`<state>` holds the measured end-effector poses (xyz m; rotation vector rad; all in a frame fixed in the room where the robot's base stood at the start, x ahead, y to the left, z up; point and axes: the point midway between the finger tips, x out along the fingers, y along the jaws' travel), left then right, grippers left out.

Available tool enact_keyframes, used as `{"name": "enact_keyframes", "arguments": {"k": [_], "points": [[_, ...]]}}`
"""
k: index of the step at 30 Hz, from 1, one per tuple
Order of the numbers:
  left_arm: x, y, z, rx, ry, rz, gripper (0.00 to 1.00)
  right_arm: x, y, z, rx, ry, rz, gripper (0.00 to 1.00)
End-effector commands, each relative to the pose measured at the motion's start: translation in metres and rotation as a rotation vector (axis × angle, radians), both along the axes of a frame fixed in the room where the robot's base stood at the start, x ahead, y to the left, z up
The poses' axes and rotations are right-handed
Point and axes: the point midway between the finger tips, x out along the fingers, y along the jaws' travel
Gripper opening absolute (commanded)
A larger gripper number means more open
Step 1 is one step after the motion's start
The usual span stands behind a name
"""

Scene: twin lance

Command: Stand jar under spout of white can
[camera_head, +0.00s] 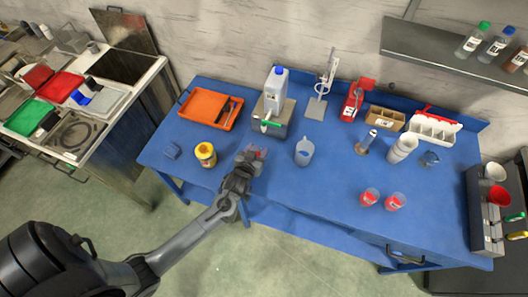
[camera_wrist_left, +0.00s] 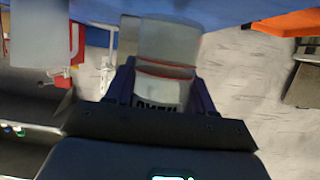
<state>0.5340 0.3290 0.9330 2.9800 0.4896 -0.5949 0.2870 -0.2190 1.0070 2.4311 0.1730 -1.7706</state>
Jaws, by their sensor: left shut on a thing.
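The white can (camera_head: 274,90) with a blue cap stands on a grey stand (camera_head: 284,114) at the back of the blue table. Its green spout (camera_head: 268,123) points toward the front. My left gripper (camera_head: 254,152) is in front of the can and left of the clear jug. It is shut on a clear jar, which shows between the dark blue fingers in the left wrist view (camera_wrist_left: 165,75) with a dark-lettered label partly hidden. In the head view the jar is small and mostly covered by the gripper. My right gripper is not in view.
A clear jug (camera_head: 304,151) stands right of the gripper, and a yellow tub (camera_head: 206,154) stands left. An orange tray (camera_head: 193,108) lies at the back left. Two red-filled cups (camera_head: 369,198) (camera_head: 395,202) stand toward the front right. The table's front middle is clear.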

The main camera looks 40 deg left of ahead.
Motion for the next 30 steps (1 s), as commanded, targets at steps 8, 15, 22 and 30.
{"name": "enact_keyframes", "arguments": {"k": [8, 15, 22, 30], "points": [[0.008, 0.002, -0.013, 0.001, -0.003, -0.001, 0.24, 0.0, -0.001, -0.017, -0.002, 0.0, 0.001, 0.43], [0.018, 0.006, -0.027, 0.001, -0.002, -0.001, 0.24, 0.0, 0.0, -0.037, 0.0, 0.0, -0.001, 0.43], [0.036, 0.012, -0.024, 0.001, -0.003, 0.0, 0.24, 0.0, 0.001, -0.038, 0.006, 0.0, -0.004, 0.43], [0.056, 0.019, -0.025, 0.001, -0.003, -0.001, 0.24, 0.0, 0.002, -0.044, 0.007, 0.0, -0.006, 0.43]]}}
